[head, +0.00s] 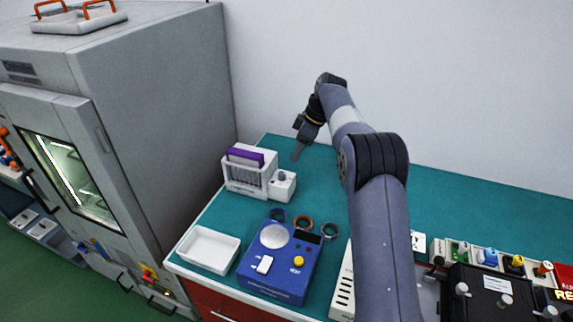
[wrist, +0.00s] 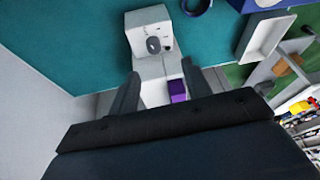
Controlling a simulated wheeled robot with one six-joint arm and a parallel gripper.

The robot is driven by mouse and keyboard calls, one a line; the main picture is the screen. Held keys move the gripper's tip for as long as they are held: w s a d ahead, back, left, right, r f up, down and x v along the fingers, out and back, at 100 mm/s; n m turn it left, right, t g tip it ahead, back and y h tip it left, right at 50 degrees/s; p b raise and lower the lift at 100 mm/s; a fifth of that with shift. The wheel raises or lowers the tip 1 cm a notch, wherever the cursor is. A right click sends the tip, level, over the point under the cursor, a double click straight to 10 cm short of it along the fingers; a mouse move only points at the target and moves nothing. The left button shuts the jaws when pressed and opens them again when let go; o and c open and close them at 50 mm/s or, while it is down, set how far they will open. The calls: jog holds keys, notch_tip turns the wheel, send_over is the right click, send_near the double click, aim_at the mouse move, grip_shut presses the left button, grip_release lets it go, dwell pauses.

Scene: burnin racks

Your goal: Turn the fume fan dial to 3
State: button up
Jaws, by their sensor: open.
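A white fume fan unit with a purple panel (head: 247,156) stands on the teal bench top. A small white control box (head: 284,190) with a grey dial (head: 282,175) is at its right side. In the wrist view the box (wrist: 148,20) and the dial (wrist: 153,45) are just beyond my fingers, with the purple panel (wrist: 177,90) lower down between them. The dial's setting is too small to read. My gripper (head: 297,154) is open and empty, above and behind the control box; it also shows in the wrist view (wrist: 158,82).
A tall grey cabinet (head: 160,90) stands close on the left. The bench right of the control box is clear up to my arm.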

aim_at(282, 173)
jog(key=shift+n, duration=0.4)
jog(key=x, duration=0.3)
jog(key=w+p+x, duration=0.1)
jog(key=x, duration=0.3)
jog(key=p+x, duration=0.1)
jog(key=x, duration=0.3)
jog(key=shift+w+a+f, duration=0.1)
jog(key=shift+w+a, duration=0.1)
jog(key=shift+w, duration=0.05)
jog(key=c, duration=1)
